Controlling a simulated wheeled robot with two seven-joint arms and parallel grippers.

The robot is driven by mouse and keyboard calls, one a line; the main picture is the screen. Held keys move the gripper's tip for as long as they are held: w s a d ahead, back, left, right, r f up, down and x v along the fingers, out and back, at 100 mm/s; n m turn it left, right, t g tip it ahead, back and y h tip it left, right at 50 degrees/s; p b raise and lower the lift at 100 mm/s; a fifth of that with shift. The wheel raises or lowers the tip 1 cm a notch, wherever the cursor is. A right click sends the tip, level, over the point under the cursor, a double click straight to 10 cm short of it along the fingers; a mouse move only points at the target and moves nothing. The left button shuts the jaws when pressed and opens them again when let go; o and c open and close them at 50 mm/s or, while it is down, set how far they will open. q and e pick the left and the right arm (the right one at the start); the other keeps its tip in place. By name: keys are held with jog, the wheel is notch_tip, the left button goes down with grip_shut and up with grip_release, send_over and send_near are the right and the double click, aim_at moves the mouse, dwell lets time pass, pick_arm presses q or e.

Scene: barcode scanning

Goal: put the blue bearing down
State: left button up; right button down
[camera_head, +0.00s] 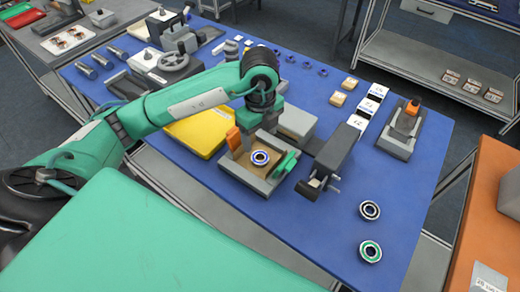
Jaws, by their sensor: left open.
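The blue bearing (260,158), a ring with a blue band, rests on the brown floor of a grey fixture (262,190) with an orange block at its left and a green one at its right. My left gripper (260,124) hangs down just behind and above the bearing. It is open and apart from the bearing, with nothing visible in it; its fingertips are hard to make out. My right gripper is not in view.
A dark grey device (333,158) stands right of the fixture. A dark-ringed bearing (369,210) and a green-ringed bearing (370,251) lie on the blue table (310,225) at front right. A yellow tray (200,132) lies left. White label blocks (367,106) stand behind.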

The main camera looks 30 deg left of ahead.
pick_arm(q)
jog(key=shift+r, duration=1.95)
